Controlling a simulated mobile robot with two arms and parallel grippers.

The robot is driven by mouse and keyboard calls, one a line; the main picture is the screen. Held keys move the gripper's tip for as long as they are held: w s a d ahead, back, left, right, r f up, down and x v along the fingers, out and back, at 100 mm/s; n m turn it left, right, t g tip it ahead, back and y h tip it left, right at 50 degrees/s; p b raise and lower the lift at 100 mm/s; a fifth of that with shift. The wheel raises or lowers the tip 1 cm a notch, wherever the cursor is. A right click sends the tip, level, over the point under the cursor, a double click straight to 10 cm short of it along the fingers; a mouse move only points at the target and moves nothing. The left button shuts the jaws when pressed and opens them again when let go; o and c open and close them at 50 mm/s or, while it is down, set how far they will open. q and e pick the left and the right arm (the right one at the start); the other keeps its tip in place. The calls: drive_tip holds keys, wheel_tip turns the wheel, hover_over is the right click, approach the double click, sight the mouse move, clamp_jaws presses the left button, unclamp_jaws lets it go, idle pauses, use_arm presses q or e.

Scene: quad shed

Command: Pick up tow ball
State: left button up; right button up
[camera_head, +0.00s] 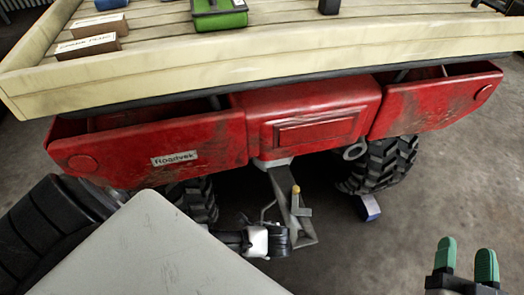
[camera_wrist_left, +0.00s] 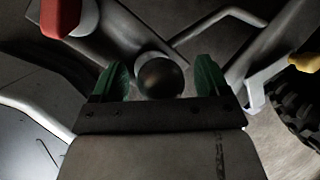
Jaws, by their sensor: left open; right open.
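The tow ball (camera_wrist_left: 161,78) is a dark, round, shiny ball in the left wrist view. My left gripper (camera_wrist_left: 160,72) is open, with one green finger on each side of the ball. Whether the fingers touch it I cannot tell; small gaps seem to show. In the head view my left wrist (camera_head: 262,240) is low beside the grey hitch bar (camera_head: 292,212) under the quad's red rear; the ball cannot be made out there. My right gripper (camera_head: 466,262) is open and empty at the lower right, its green fingers pointing up.
The red quad rear (camera_head: 310,120) and the cream wooden bed (camera_head: 200,65) overhang the hitch. A yellow-tipped lever (camera_head: 296,195) stands on the hitch. A tyre (camera_head: 380,165) and a blue block (camera_head: 367,207) are to the right. The floor at lower right is clear.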

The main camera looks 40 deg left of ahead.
drive_tip(key=shift+r, duration=0.15)
use_arm(q)
drive_tip(key=c, duration=1.4)
drive_tip(key=shift+o, duration=0.2)
drive_tip(key=shift+r, duration=0.15)
drive_tip(key=shift+w+r+p, duration=0.1)
drive_tip(key=shift+r+p, duration=0.4)
drive_tip(key=shift+r, duration=0.1)
wheel_tip(320, 180, up, 4)
drive_tip(key=shift+p, duration=1.05)
wheel_tip(320, 180, up, 4)
drive_tip(key=shift+f+p, duration=0.1)
drive_tip(key=shift+p, duration=0.8)
drive_tip(key=shift+r, duration=0.35)
use_arm(e)
drive_tip(key=s+d+f+g+h, duration=0.4)
drive_tip(key=s+f+g, duration=0.5)
drive_tip(key=f+g, duration=0.3)
drive_tip(key=shift+s+d+f+m+g, duration=0.25)
drive_tip(key=shift+d+g, duration=0.2)
drive_tip(key=shift+g, duration=0.25)
